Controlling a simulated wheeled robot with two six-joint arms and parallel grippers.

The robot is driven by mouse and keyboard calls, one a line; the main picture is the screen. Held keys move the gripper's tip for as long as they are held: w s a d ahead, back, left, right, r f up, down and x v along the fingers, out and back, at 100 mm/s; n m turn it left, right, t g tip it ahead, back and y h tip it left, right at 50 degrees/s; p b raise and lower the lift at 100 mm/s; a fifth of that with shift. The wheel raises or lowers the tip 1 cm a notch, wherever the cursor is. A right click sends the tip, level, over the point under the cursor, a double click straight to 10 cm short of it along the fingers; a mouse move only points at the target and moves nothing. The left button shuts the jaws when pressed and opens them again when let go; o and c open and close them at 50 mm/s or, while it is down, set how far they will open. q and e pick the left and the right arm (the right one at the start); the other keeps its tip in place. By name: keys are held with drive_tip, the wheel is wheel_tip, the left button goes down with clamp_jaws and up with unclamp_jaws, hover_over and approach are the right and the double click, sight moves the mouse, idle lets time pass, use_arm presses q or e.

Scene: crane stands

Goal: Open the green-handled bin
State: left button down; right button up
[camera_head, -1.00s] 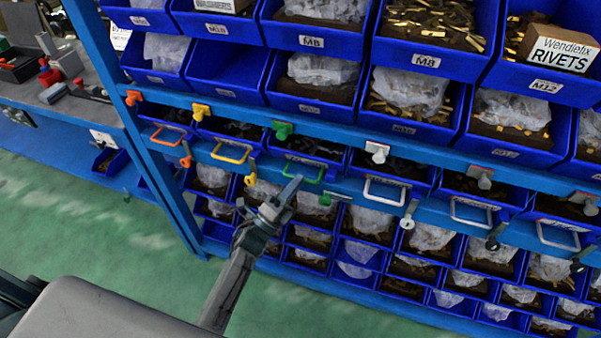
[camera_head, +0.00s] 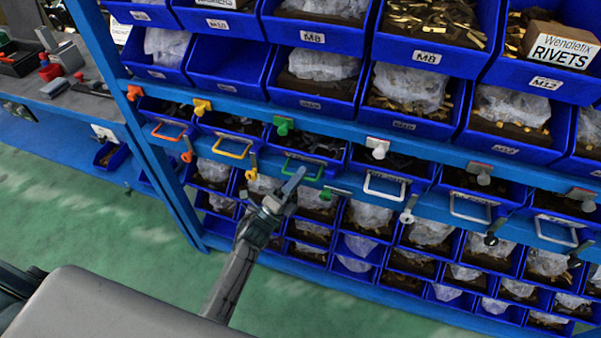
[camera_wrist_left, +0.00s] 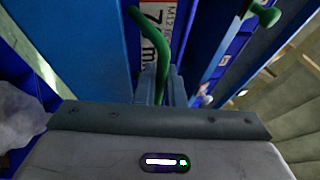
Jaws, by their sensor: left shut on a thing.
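The green-handled bin (camera_head: 308,147) is a blue drawer in the upper row of handled bins, under the blue rail. Its green bar handle (camera_head: 317,174) sits on the front. My left gripper (camera_head: 293,183) reaches up from below and is shut on the left part of this handle. In the left wrist view, the green handle (camera_wrist_left: 147,38) runs down between the gripper fingers (camera_wrist_left: 160,85). My right gripper is not in view.
An orange-handled bin (camera_head: 168,132) and a yellow-handled bin (camera_head: 233,150) are to the left, and grey-handled ones to the right. A green knob (camera_head: 283,125) is on the rail above. Small blue bins with plastic bags fill the rows below. Green floor is open at left.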

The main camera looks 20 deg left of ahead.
use_arm(q)
drive_tip(key=s, duration=1.8)
drive_tip(key=shift+a, duration=0.35)
drive_tip(key=c, duration=1.8)
unclamp_jaws()
drive_tip(key=b+v, duration=0.5)
drive_tip(key=v, duration=0.6)
